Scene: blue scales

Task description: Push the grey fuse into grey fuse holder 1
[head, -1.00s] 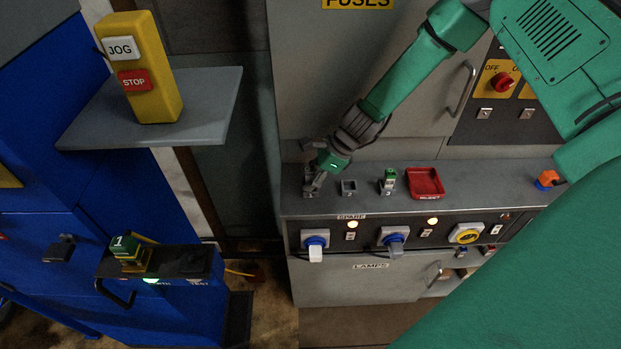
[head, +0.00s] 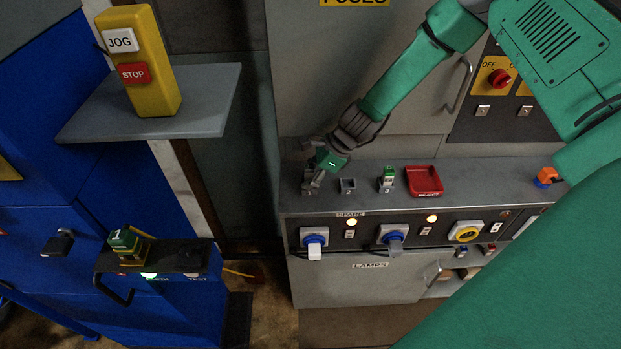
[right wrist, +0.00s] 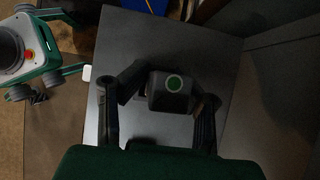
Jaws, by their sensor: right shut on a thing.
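My right gripper (head: 313,181) is over the left end of the grey bench shelf, at grey fuse holder 1 (head: 309,191), pointing down. In the right wrist view, my right gripper (right wrist: 157,105) has its fingers around a dark grey block with a green ring on top, the grey fuse (right wrist: 172,92). In the head view the fuse and most of the holder are hidden by the fingers. I cannot tell how deep the fuse sits in the holder. My left gripper is not in view.
Right of it on the shelf (head: 455,178) stand holder 2 (head: 348,186), holder 3 with a green-topped fuse (head: 388,178), and a red tray (head: 424,181). Rotary switches (head: 314,238) line the front panel below. At left are a yellow JOG/STOP box (head: 144,65) and a test stand (head: 160,259).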

